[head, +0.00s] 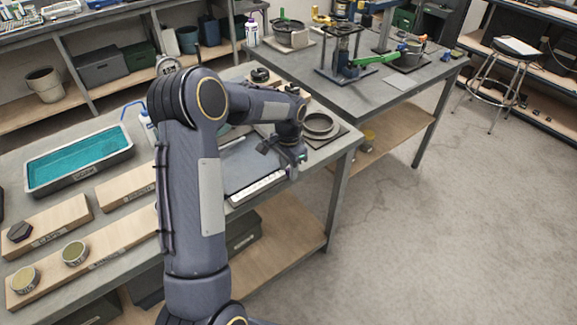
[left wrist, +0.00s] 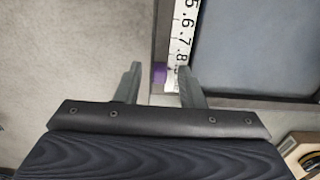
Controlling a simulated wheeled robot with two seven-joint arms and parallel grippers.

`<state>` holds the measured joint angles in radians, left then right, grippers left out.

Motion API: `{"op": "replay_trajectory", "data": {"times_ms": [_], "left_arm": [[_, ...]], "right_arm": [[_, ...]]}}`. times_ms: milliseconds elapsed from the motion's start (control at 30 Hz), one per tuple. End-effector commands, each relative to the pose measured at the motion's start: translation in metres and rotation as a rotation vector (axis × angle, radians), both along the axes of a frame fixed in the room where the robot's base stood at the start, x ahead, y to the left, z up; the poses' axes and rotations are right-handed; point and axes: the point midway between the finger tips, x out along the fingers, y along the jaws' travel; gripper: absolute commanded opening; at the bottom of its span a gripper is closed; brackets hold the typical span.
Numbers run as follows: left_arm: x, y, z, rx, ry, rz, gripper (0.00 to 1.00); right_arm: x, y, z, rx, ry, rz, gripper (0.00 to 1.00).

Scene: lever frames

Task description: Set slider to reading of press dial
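A white scale strip (head: 258,188) runs along the front edge of a dark grey panel. In the left wrist view the scale (left wrist: 187,30) shows black numbers 5 to 8. A small purple piece (left wrist: 160,76), which looks like the slider, sits beside the scale near 8. My left gripper (left wrist: 160,72) is open, with the purple piece showing between its fingertips; I cannot tell whether it touches. In the head view the left gripper (head: 291,160) is over the panel's right end. A round pale dial (head: 167,65) stands behind my arm, partly hidden; its reading is too small to tell.
A tray of teal liquid (head: 80,160) and wooden boards (head: 70,218) with knobs lie on the left of the bench. Another table (head: 390,95) carries fixtures and a green-handled tool. Open floor lies to the right.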

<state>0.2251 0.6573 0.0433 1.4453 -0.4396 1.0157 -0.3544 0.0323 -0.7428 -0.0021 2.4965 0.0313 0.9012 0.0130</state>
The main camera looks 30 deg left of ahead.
Motion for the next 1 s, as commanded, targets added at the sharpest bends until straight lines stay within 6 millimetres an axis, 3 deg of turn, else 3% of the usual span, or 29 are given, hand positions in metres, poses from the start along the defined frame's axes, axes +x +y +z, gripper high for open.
{"op": "replay_trajectory", "data": {"times_ms": [133, 400, 700, 833, 1000], "left_arm": [[0.000, 0.000, 0.000, 0.000, 0.000, 0.000, 0.33], [0.000, 0.000, 0.000, 0.000, 0.000, 0.000, 0.00], [-0.003, 0.001, 0.001, 0.001, -0.001, 0.001, 0.00], [-0.023, 0.011, -0.001, 0.001, 0.000, 0.003, 0.00], [-0.066, 0.028, 0.000, 0.001, 0.001, 0.005, 0.00]], "right_arm": [[0.000, 0.000, 0.000, 0.000, 0.000, 0.000, 0.73], [0.000, 0.000, 0.000, 0.000, 0.000, 0.000, 0.73], [0.000, 0.000, -0.001, 0.000, 0.000, 0.000, 0.73], [0.000, 0.000, -0.009, 0.000, 0.000, 0.000, 0.73], [0.000, 0.000, -0.018, 0.000, 0.000, 0.000, 0.73]]}}
